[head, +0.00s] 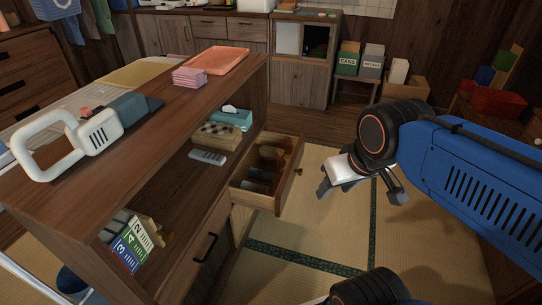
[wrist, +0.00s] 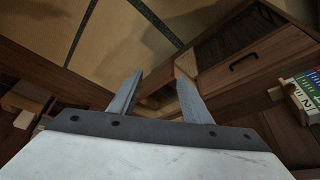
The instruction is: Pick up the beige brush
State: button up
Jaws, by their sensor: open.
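I cannot make out a beige brush for certain in either view. The pulled-out wooden drawer (head: 289,188) holds several small brownish and grey items in shadow, too dim to name. A small tan piece (head: 157,238) shows beside the books on the lower shelf; what it is I cannot tell. My gripper (head: 358,192) is open and empty, above the tatami to the right of the drawer and apart from it. In the wrist view my gripper (wrist: 160,78) shows two spread fingers, with part of the drawer behind them.
The wooden cabinet (head: 110,158) carries a white handled appliance (head: 62,150), pink cloths (head: 189,77) and an orange tray (head: 217,61) on top. Its shelf holds a teal tissue box (head: 232,118), a grey remote (head: 208,157) and books (head: 131,245). Tatami (head: 325,240) is clear.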

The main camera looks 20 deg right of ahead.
aim_at(266, 151)
jog(key=u, duration=3.05)
jog(key=z, duration=3.2)
jog(key=i+l+u, duration=0.2)
jog(key=i+u, duration=0.15)
jog(key=i+l+u, duration=0.3)
